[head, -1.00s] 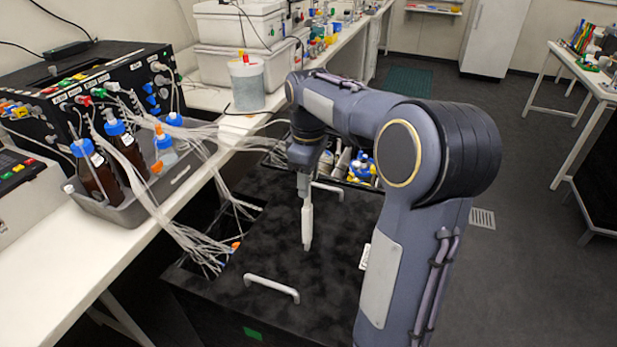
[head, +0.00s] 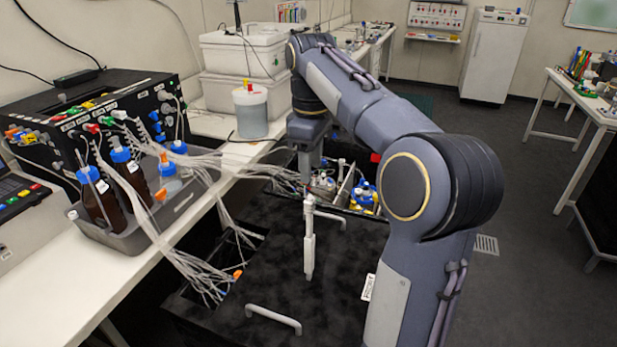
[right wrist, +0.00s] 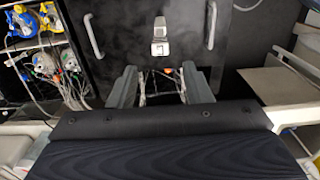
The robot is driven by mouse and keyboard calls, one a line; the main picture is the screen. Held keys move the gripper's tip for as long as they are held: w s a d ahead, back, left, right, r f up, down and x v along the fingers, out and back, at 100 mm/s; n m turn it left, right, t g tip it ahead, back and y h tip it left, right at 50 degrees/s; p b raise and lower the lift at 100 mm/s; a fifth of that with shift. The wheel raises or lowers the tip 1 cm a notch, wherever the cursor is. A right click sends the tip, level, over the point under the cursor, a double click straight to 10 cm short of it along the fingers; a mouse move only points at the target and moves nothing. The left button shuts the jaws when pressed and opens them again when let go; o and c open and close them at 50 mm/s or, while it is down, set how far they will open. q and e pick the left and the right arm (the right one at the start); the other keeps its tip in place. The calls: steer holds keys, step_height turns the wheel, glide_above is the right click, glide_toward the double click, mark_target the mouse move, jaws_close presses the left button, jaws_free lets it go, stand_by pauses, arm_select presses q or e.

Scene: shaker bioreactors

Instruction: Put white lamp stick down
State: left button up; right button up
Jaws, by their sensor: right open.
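The white lamp stick (head: 309,245) is on the black box lid (head: 265,260), between its two handles, and looks upright in the head view. In the right wrist view the stick (right wrist: 160,38) shows foreshortened ahead of the fingers. My right gripper (head: 305,178) is behind the stick's top in the head view. In the right wrist view the gripper (right wrist: 160,86) has its two fingers spread wide with nothing held between them, and the stick is apart from them. My left gripper is not in view.
Grey handles (head: 273,318) stick up from the lid. Bare lid surrounds the stick.

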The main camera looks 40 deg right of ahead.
steer(key=s+a+f+m+t+y, duration=0.3)
steer(key=s+a+f+m+t, duration=0.2)
steer(key=s+a+f, duration=1)
steer(key=s+a+m, duration=0.2)
steer(key=s+a, duration=0.1)
steer(key=a, duration=0.1)
steer(key=shift+s+a+f+t+y, duration=0.2)
steer(key=shift+a+t+y, duration=0.1)
steer(key=shift+y, duration=0.1)
